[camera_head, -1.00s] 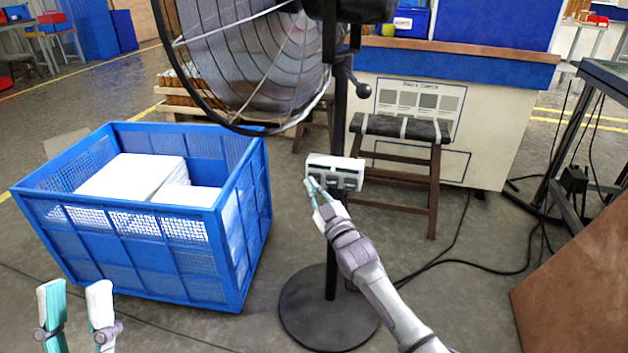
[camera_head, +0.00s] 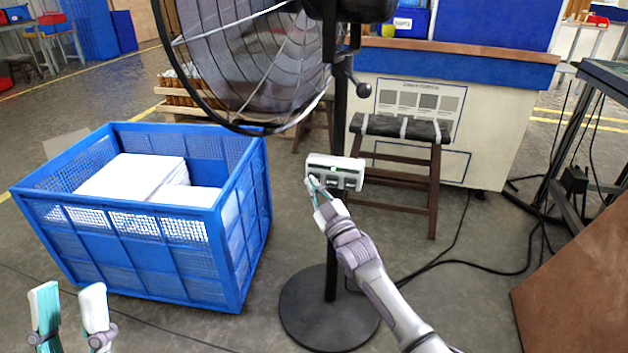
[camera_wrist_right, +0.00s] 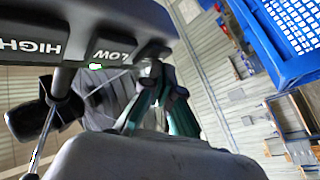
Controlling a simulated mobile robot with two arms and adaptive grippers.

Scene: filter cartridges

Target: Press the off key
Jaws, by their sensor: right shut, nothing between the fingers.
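A white control box (camera_head: 336,172) sits on the pole of a pedestal fan. In the right wrist view, its HIGH key (camera_wrist_right: 30,47) and LOW key (camera_wrist_right: 112,51) are readable. A third key (camera_wrist_right: 152,49) lies past LOW, its label not readable. My right gripper (camera_head: 312,182) is shut and empty, its tips at the left end of the box front. In the wrist view its teal fingers (camera_wrist_right: 158,78) reach up close to the third key; whether they touch it I cannot tell. My left gripper (camera_head: 68,290) is open and empty at the lower left.
The fan's caged head (camera_head: 255,60) hangs above the box, and its round base (camera_head: 328,325) stands on the floor. A blue crate (camera_head: 150,262) with white filter cartridges is at left. A stool (camera_head: 400,130) stands behind the pole. A brown panel (camera_head: 580,280) is at right.

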